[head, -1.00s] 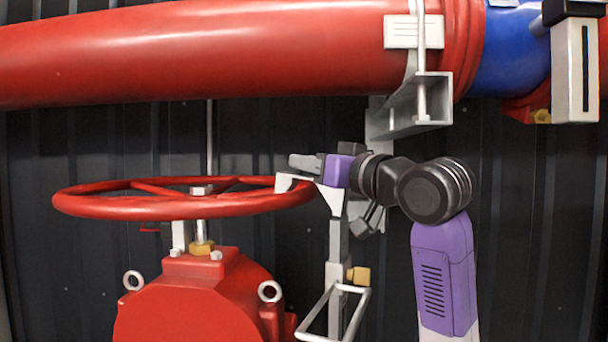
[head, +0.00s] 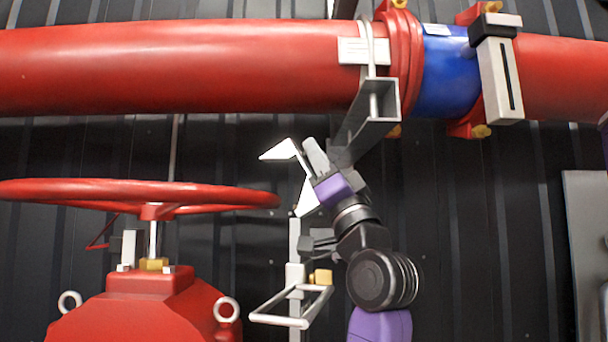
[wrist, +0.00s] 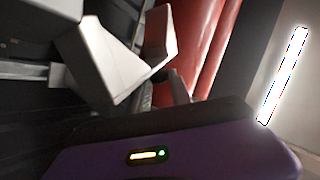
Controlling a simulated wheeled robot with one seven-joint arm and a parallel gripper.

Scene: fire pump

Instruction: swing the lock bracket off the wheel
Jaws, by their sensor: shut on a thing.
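The red handwheel (head: 150,186) lies level on its stem at the left in the head view.
A large red pipe (head: 200,66) crosses above, with a grey channel support (head: 372,112) close over my gripper. A grey bent-bar frame (head: 290,318) with a yellow block (head: 321,277) sits below. The red valve body (head: 145,310) is under the wheel.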

